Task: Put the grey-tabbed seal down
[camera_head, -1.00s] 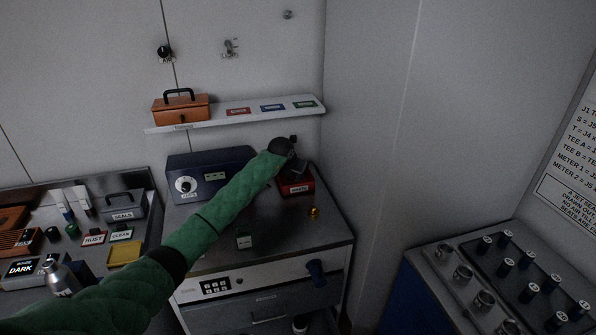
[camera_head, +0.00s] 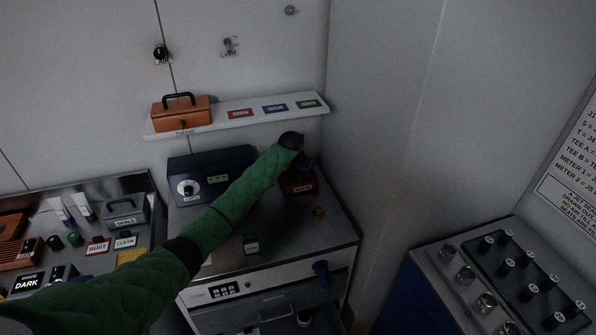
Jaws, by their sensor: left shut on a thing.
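My left arm, in a green sleeve, reaches in from the lower left across the steel counter (camera_head: 292,250). My left gripper (camera_head: 304,163) is a small dark shape at the far right of the counter, above or against a red labelled box (camera_head: 300,186). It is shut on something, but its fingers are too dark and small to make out. The grey-tabbed seal cannot be made out; the wrist and dark gripper cover that spot. A small gold piece (camera_head: 319,211) lies on the counter in front of the red box. My right gripper is not in view.
A blue box with a dial (camera_head: 190,188) stands behind my arm. A small labelled block (camera_head: 250,243) sits near the counter's front. A wall shelf (camera_head: 220,118) holds an orange case (camera_head: 182,113) and coloured labels. A cluttered bench is at left; a knob panel (camera_head: 515,270) at right.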

